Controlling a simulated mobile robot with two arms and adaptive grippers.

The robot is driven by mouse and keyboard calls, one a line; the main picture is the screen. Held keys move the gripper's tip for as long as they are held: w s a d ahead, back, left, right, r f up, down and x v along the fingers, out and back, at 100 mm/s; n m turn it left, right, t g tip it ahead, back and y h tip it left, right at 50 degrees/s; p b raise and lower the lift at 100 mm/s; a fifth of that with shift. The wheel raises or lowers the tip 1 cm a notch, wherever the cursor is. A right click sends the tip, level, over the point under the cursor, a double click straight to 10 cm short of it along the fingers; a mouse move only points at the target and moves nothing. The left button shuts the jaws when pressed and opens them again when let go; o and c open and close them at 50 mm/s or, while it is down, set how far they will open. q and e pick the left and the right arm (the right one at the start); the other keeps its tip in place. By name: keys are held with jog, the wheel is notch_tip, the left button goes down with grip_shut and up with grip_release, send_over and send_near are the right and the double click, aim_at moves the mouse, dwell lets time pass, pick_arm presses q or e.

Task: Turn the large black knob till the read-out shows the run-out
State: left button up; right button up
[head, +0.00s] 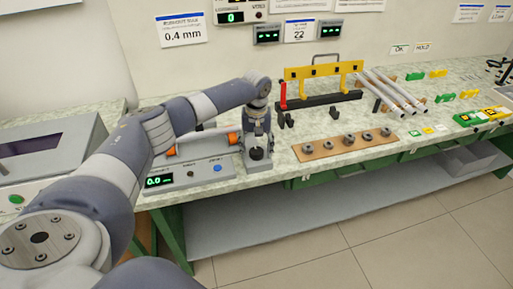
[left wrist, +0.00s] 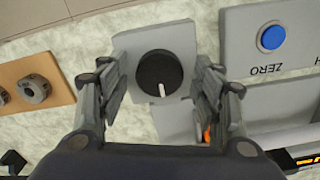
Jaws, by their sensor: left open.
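The large black knob (left wrist: 160,74) sits on a light grey block, its white mark pointing down in the left wrist view. It also shows in the head view (head: 257,154), under my left gripper (head: 257,142). In the left wrist view, my left gripper (left wrist: 160,88) is open, one finger on each side of the knob, with gaps between. The green read-out (head: 159,181) on the grey gauge unit (head: 200,176) in the head view appears to show 0.0. My right gripper is not in view.
A blue ZERO button (left wrist: 271,38) lies right of the knob in the left wrist view. A wooden board (head: 318,154) with several metal collars is beside the gauge. Behind it stand a yellow rack (head: 322,70) and leaning silver rods (head: 391,93).

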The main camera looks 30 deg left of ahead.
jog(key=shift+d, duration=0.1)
pick_arm(q)
jog(key=c, duration=1.1)
jog(key=shift+o, duration=0.2)
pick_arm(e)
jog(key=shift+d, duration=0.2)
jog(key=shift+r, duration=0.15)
